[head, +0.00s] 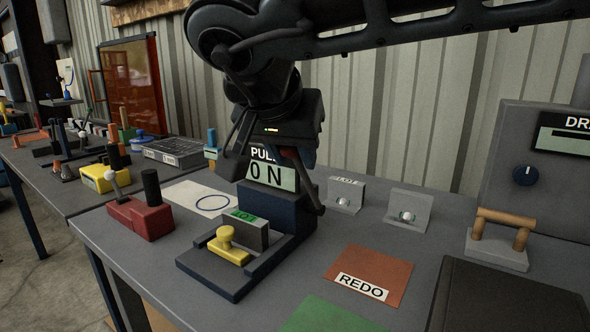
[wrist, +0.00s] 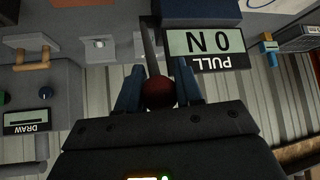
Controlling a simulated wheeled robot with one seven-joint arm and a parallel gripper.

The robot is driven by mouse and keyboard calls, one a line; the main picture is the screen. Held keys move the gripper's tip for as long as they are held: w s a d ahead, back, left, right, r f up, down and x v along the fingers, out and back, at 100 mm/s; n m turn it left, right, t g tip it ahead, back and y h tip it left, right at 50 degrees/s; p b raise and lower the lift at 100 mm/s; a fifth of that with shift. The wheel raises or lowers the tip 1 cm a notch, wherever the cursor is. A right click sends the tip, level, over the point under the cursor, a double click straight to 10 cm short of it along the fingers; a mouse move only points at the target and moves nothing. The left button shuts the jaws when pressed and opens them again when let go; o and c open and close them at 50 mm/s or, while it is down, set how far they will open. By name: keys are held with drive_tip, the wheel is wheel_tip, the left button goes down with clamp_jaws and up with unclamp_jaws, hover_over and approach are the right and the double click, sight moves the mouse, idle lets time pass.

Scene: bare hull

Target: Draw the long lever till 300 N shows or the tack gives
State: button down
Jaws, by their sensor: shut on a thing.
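My gripper (wrist: 160,88) is shut on the dark red ball knob (wrist: 158,93) of the long lever, with a blue finger on each side. The lever's dark shaft (wrist: 149,45) runs from the knob toward the pull tester (head: 283,212). In the head view my gripper (head: 300,155) is beside the tester's display (head: 271,176), and the knob is mostly hidden. The display reads 0 N under a PULL label; it also shows upside down in the wrist view (wrist: 207,42). A grey piece marked LOT (head: 250,234) stands in the tester's bed behind a yellow knob (head: 228,246). The tack itself cannot be made out.
Two small grey stands (head: 345,194) (head: 410,209) are behind and right of the tester. A red REDO mat (head: 368,274) and green mat (head: 325,317) lie in front. A red lever device (head: 140,217) stands left. A DRAW panel (head: 545,160) stands right.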

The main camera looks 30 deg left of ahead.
drive_tip(key=shift+s+f+t+b, duration=0.4)
drive_tip(key=shift+s+b, duration=0.1)
drive_tip(key=shift+b, duration=0.2)
drive_tip(key=c, duration=0.8)
unclamp_jaws()
drive_tip(key=shift+o, duration=0.2)
drive_tip(key=v, duration=0.7)
drive_tip(key=shift+s+r, duration=0.3)
